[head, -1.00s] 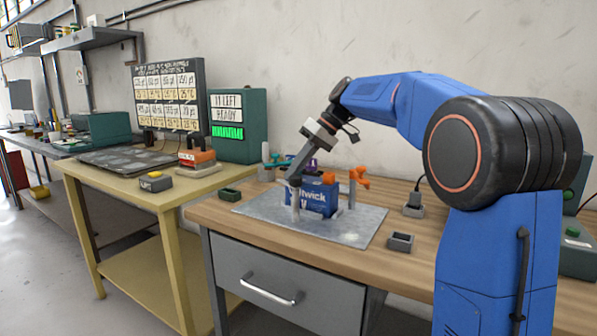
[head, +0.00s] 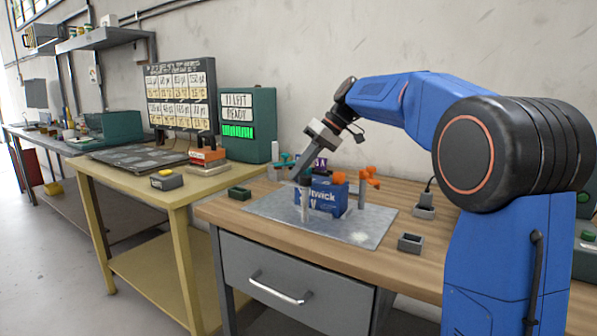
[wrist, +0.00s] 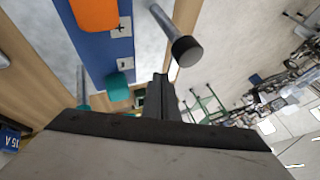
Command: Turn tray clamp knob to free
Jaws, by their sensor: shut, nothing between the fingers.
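A blue box (head: 322,198) with white lettering stands on a metal plate (head: 272,209) on the wooden bench. An orange knob (head: 339,177) shows at its top; the wrist view shows an orange part (wrist: 97,14) on the blue face. Another orange knob (head: 372,178) is on the right. A teal knob (head: 284,163) is behind at the left; teal parts (wrist: 117,86) show near my fingers in the wrist view. I cannot tell which knob is the tray clamp's. My gripper (head: 301,180) is shut and empty, pointing down by the box's left end.
A grey post with a dark cap (wrist: 184,49) stands close to my fingers; posts (head: 304,206) rise from the plate in the head view. Small trays (head: 410,243) lie on the bench. A yellow table (head: 130,190) with a board and screen is to the left.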

